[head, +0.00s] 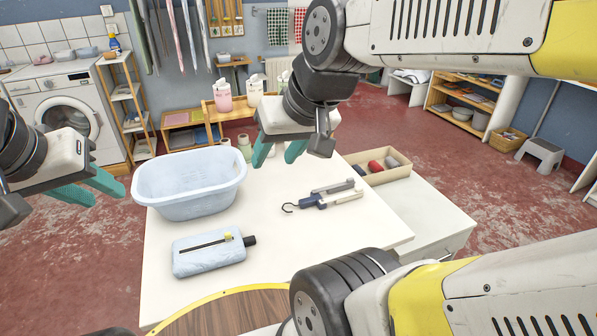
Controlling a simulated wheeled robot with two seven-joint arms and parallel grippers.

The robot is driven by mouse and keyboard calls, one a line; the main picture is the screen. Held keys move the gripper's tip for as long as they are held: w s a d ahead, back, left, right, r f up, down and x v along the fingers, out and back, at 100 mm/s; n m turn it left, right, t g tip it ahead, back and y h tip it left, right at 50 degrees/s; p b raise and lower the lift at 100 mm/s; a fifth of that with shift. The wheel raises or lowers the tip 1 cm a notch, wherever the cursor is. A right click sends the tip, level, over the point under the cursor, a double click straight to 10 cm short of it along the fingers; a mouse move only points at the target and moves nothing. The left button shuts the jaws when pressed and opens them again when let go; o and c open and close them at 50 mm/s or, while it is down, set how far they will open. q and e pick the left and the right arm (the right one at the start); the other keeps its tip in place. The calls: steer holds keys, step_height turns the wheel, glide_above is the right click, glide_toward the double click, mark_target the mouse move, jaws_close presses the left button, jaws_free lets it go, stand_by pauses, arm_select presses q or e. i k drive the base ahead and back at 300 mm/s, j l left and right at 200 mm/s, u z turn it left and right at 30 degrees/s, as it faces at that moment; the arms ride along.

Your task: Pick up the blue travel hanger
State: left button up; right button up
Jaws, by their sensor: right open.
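The blue travel hanger (310,201) lies folded on the white table (290,260), right of the middle. It has a dark hook at its left end, a dark blue body and grey arms pointing right. My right gripper (279,153) is above the back of the table, up and left of the hanger in the picture. Its teal fingers are apart, with nothing between them. My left gripper (92,190) is at the left, beyond the table's left edge and far from the hanger. Its teal fingers are apart and empty.
A light blue basin (190,190) stands at the table's back left. A pale blue padded item (205,258) with a black and yellow part lies at front left. A shallow box (380,168) with rolls stands behind the hanger. The tabletop around the hanger is clear.

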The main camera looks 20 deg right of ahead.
mark_target(308, 201)
steer(key=z, duration=1.25)
steer(key=i+l, duration=0.25)
steer(key=l, duration=0.15)
steer(key=i+l, duration=0.25)
steer(key=i+l+u, duration=0.15)
steer(key=l+u, duration=0.2)
steer(key=i+l+u, duration=0.1)
steer(key=l+u, duration=0.6)
steer(key=j+u, duration=0.2)
steer(key=i+l, duration=0.05)
steer(key=l, duration=0.05)
